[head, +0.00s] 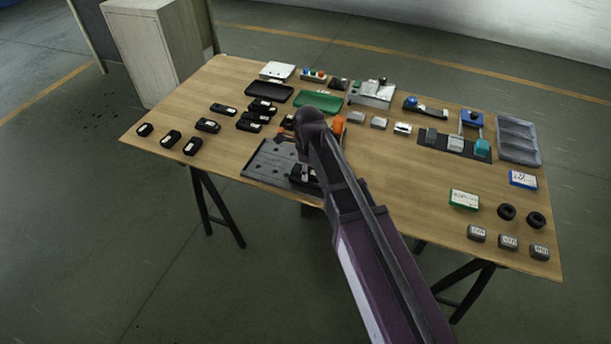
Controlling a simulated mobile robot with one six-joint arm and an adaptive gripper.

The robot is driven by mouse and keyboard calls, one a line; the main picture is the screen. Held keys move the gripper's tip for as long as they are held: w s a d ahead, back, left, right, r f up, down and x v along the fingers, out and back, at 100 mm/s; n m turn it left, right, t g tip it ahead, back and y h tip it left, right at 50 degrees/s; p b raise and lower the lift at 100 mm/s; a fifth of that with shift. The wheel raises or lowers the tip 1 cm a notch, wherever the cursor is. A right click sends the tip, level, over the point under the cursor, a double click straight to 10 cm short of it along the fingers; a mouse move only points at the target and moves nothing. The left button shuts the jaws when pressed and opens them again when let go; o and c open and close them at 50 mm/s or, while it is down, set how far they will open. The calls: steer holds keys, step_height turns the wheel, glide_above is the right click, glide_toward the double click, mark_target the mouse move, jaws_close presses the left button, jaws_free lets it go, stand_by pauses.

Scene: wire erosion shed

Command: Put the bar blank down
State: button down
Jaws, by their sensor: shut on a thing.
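My gripper (304,174) shows only in part, low over the right part of a dark grey plate with holes (268,165) near the table's front edge. My own arm covers much of it from above. It is shut on the bar blank, which is mostly hidden behind the gripper and arm. I cannot tell whether the blank touches the plate.
The wooden table (400,178) holds several black labelled blocks at left, a black tray (268,92), a green tray (319,101), and a grey compartment tray (518,142) at right. Orange parts (338,128) show beside my arm. Bare wood lies right of my arm.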

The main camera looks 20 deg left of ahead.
mark_target(309, 171)
steer(key=shift+f+b, duration=0.4)
steer(key=shift+f, duration=0.25)
steer(key=shift+f, duration=0.1)
steer(key=shift+c, duration=0.6)
jaws_free()
step_height(309, 171, up, 12)
steer(key=p, duration=1.2)
stand_by(0.5)
steer(key=shift+d, duration=0.15)
